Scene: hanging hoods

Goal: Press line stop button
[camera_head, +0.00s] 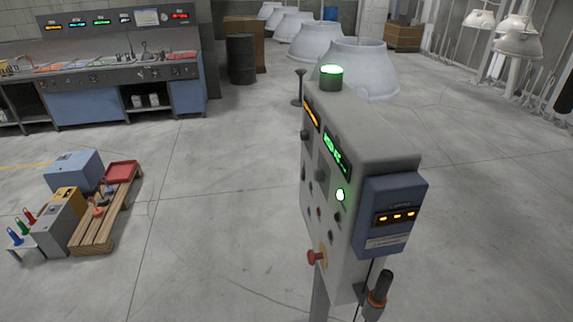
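A grey control box (375,125) stands on a post right of centre, its button panel facing left and seen at a steep angle. A red mushroom button (315,257) on a yellow base sticks out low on that panel. A green lamp (331,77) glows on top of the box. Labels on the buttons are too small to read. Neither of my grippers is in view.
A blue box with orange lights (391,215) is fixed to the box's near side, and a dark-handled tool (379,293) hangs below it. A wooden pallet with boxes (108,210) sits at left. A workbench (100,85) stands behind. The floor left of the panel is clear.

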